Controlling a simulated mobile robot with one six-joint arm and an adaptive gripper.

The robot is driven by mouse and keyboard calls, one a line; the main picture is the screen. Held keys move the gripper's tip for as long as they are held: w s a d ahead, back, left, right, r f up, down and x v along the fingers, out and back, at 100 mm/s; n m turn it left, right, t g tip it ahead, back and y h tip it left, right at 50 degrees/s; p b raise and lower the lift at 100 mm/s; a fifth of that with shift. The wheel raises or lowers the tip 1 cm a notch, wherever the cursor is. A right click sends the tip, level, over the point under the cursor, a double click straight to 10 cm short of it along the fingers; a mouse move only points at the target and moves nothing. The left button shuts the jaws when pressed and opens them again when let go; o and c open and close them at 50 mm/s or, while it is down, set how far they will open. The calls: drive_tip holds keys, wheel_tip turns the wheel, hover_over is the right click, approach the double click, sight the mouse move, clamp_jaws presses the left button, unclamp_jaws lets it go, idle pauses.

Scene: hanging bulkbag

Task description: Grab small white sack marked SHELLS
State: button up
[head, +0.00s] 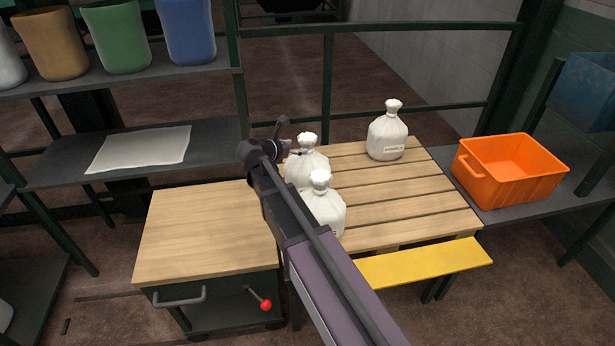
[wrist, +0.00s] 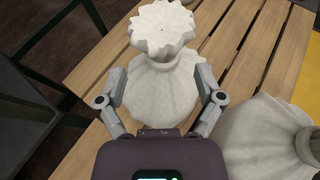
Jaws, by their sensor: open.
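Three small white tied sacks stand upright on the slatted wooden table: one at the back right (head: 387,137), a middle one (head: 308,168) and a front one (head: 325,210). The back right sack has a label too small to read; the front one shows only part of a label. I cannot tell which is marked SHELLS. My gripper (head: 290,139) is open at the middle sack. In the wrist view its fingers (wrist: 161,72) stand on either side of that sack (wrist: 158,85), below its frilled top; contact is unclear. A second sack (wrist: 262,135) is close at the lower right.
The wooden-topped cabinet (head: 200,230) stands left of the slatted table (head: 420,205). An orange crate (head: 510,170) is on the right shelf. A yellow board (head: 425,263) runs along the table's front. Green rails (head: 415,108) stand behind. Coloured bins (head: 118,38) line the upper left shelf.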

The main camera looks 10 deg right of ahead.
sight(304, 145)
drive_tip(key=shift+r+b+x, duration=0.2)
drive_tip(key=shift+b+x, duration=0.55)
drive_tip(key=shift+x, duration=1.8)
drive_tip(key=shift+d, duration=0.15)
drive_tip(key=shift+c, duration=0.2)
clamp_jaws()
